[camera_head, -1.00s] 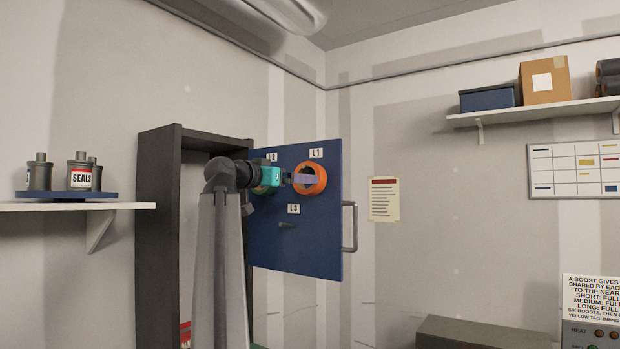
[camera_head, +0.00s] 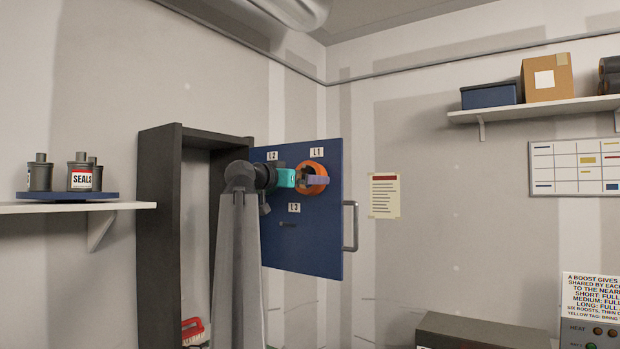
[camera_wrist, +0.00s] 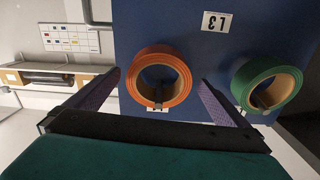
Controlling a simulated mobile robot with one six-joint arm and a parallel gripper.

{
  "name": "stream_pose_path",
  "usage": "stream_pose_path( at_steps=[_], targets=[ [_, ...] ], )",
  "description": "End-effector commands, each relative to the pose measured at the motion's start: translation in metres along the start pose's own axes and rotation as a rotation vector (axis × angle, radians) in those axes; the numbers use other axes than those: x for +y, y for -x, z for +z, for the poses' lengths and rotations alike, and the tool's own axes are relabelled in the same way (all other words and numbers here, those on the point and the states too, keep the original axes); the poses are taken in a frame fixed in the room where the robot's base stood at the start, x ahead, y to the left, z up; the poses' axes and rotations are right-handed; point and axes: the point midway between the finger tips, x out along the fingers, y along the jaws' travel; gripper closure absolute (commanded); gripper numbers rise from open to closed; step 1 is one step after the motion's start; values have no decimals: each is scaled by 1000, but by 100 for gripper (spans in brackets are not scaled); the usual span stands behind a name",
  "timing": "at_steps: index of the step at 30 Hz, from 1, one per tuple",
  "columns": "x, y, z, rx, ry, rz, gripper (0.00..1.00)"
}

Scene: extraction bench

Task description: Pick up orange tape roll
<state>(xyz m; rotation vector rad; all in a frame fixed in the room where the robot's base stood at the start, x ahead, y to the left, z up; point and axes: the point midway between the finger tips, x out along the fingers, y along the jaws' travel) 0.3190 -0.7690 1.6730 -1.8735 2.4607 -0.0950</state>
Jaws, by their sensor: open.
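The orange tape roll (camera_head: 319,169) hangs on a peg by the L1 label on the open blue cabinet door (camera_head: 330,235). In the wrist view the orange roll (camera_wrist: 141,93) shows its brown core and the peg end in its hole. My gripper (camera_head: 318,181) is in front of the orange roll and hides part of it. In the wrist view my gripper (camera_wrist: 161,77) is open, with one purple finger on each side of the roll and visible gaps. Whether the fingertips reach past its face I cannot tell.
A green tape roll (camera_wrist: 268,84) hangs beside the orange one, mostly hidden behind my arm in the head view. An empty peg (camera_head: 288,225) sits below the L3 label (camera_head: 294,208). The door handle (camera_head: 351,226) sticks out at the right. The dark cabinet (camera_head: 160,235) stands left.

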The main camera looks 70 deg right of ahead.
Motion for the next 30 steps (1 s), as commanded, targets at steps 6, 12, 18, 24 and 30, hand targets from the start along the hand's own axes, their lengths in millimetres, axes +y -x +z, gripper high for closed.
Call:
stream_pose_path(
  at_steps=[6,12,18,24,30],
  targets=[
    [1,-24,-4,0,2,2,0],
    [1,-39,-3,1,0,0,0],
    [1,-40,-2,1,0,0,0],
    [1,-40,-2,1,0,1,0],
    [2,-40,-2,1,0,1,5]
  ],
)
